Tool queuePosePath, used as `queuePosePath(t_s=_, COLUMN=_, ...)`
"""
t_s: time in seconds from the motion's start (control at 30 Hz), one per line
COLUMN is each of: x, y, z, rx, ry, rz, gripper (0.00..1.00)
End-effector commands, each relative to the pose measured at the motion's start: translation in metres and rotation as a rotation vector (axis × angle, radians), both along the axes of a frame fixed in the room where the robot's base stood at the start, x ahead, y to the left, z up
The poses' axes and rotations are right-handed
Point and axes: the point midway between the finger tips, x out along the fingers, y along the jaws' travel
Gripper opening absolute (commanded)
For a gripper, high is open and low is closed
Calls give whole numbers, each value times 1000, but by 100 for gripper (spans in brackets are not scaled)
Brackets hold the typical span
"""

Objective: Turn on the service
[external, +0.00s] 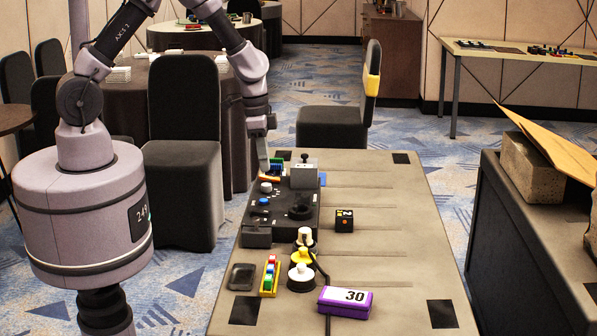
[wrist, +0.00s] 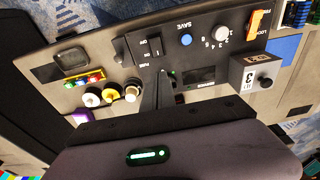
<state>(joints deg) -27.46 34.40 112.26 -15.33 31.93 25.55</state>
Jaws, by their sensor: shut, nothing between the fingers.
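A dark control panel (external: 254,222) lies along the left side of the grey table. In the wrist view the panel (wrist: 205,55) carries a rocker switch marked ON and OFF (wrist: 155,47), a blue SAVE button (wrist: 186,40), a white numbered dial (wrist: 221,33) and an orange LOCK part (wrist: 258,22). The switch's position is too small to tell. My gripper (external: 263,168) is shut and empty at the panel's far end, left of a grey box with a black knob (external: 304,175). Contact with the panel cannot be told. In the wrist view the dark fingers hide part of the panel.
A black cube (external: 344,220) stands right of the panel. White and yellow round pieces (external: 301,277), a tray of coloured blocks (external: 270,276), a dark dish (external: 242,277) and a purple box (external: 345,302) are nearer. The table's right side (external: 400,240) is clear. Chairs stand behind.

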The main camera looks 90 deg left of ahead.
Motion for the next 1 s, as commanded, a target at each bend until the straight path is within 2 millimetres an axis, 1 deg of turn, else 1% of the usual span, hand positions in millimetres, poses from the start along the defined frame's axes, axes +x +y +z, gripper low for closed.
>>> queuePosePath(t_s=0.03, x=2, y=0, z=11, rx=1, ry=-2, rz=0, gripper=0)
queuePosePath(t_s=0.1, x=3, y=0, z=20, rx=1, ry=-2, rz=0, gripper=0)
queuePosePath(t_s=0.2, x=4, y=0, z=27, rx=0, ry=0, rz=0, gripper=0)
queuePosePath(t_s=0.7, x=5, y=0, z=29, rx=0, ry=0, rz=0, gripper=0)
queuePosePath(t_s=0.77, x=5, y=-4, z=36, rx=6, ry=-7, rz=-7, gripper=0)
queuePosePath(t_s=0.83, x=4, y=-18, z=61, rx=26, ry=-28, rz=-38, gripper=0)
queuePosePath(t_s=0.87, x=1, y=-28, z=77, rx=39, ry=-43, rz=-58, gripper=0)
queuePosePath(t_s=0.9, x=-6, y=-44, z=103, rx=62, ry=-67, rz=-91, gripper=0)
queuePosePath(t_s=0.97, x=-24, y=-73, z=141, rx=101, ry=-108, rz=-147, gripper=0)
queuePosePath(t_s=1.0, x=-41, y=-91, z=164, rx=128, ry=-137, rz=-182, gripper=0)
